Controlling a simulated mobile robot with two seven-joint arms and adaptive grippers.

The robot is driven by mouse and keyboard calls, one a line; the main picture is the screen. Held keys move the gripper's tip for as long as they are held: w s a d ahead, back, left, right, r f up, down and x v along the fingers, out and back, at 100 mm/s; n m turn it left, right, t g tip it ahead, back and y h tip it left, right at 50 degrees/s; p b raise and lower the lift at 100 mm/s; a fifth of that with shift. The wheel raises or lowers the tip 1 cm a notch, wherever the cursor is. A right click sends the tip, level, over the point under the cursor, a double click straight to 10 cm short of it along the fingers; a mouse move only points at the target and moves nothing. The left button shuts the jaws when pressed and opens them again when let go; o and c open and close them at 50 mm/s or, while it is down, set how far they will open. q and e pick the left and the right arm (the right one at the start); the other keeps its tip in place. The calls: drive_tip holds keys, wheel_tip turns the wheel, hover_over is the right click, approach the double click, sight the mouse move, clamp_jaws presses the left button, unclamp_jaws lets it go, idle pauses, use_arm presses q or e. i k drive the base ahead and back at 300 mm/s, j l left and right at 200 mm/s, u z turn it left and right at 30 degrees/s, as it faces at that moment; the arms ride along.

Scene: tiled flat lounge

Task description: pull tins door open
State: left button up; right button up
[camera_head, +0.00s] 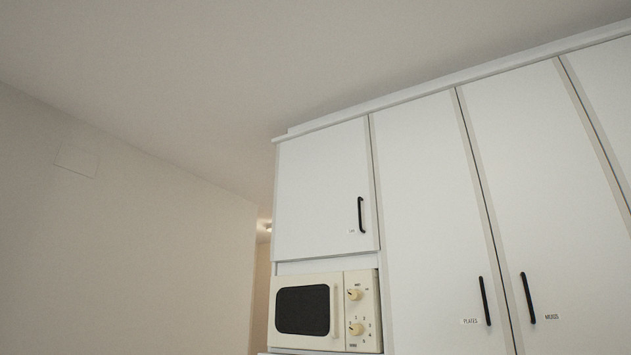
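White cabinet doors fill the right half of the head view, all looking shut. The small upper door (318,190) above the microwave has a black vertical handle (361,214) and a small label (351,231) too tiny to read. A tall door (420,180) labelled PLATES has a black handle (484,300). The tall door to its right (535,170), labelled MUGS or similar, has a black handle (527,297). I cannot read a tins label on any door. Neither of my grippers is in view.
A cream microwave (325,312) with a dark window and two knobs sits in a niche under the small upper door. A plain beige wall (120,240) stands at left, with a gap between it and the cabinets. The floor is out of view.

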sight(325, 202)
drive_tip(key=z, duration=0.65)
drive_tip(key=i+j+z, duration=0.1)
drive_tip(key=j+z, duration=0.15)
drive_tip(key=i+j+z, duration=0.1)
drive_tip(key=j+z, duration=0.15)
drive_tip(key=j, duration=0.2)
drive_tip(key=j+z, duration=0.25)
drive_tip(key=j, duration=0.15)
